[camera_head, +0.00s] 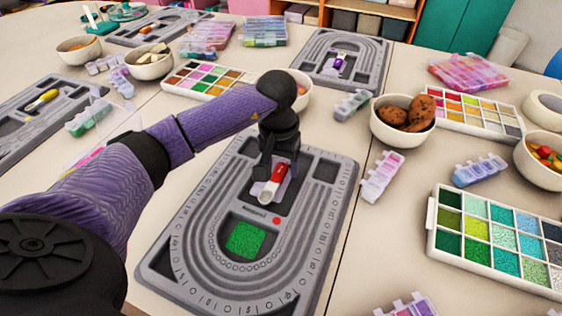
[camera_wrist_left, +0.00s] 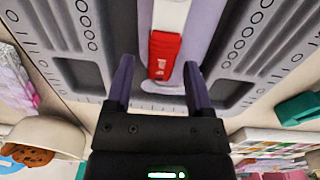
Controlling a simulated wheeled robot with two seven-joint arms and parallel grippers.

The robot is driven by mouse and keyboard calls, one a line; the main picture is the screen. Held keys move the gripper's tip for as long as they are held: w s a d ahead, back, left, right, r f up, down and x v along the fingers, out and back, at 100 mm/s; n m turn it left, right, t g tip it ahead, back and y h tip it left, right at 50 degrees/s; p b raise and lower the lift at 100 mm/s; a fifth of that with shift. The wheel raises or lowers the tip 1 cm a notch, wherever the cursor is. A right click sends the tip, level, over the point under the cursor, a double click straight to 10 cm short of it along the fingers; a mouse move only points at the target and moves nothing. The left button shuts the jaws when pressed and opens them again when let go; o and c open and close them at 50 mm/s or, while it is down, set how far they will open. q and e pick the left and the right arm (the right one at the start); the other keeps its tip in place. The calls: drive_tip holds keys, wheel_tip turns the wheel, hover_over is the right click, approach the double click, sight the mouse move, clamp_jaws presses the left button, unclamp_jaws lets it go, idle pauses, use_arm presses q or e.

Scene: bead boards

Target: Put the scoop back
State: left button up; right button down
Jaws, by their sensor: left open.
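The scoop (camera_head: 270,187) has a red handle and a white or silver end, and it lies over the middle of the near grey bead board (camera_head: 330,210). In the left wrist view the scoop's red handle (camera_wrist_left: 164,54) lies between my open fingers, with gaps on both sides. My left gripper (camera_head: 277,170) points down at the scoop and partly hides its handle; it also shows in the left wrist view (camera_wrist_left: 159,66). The board has a green patch (camera_head: 245,240) in a compartment and a small red dot (camera_head: 277,221) near the scoop. My right gripper is not in view.
A bowl of brown cookies (camera_head: 403,120) stands behind the board to the right. A pill-box-like case (camera_head: 382,176) lies beside the board. A green bead tray (camera_head: 500,240) sits at the right. Another bead board (camera_head: 370,75) is farther back.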

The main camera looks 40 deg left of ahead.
sight(278, 166)
use_arm(q)
wheel_tip(278, 166, up, 13)
drive_tip(key=p, duration=0.4)
drive_tip(key=shift+a+p, duration=0.3)
drive_tip(key=shift+p, duration=0.1)
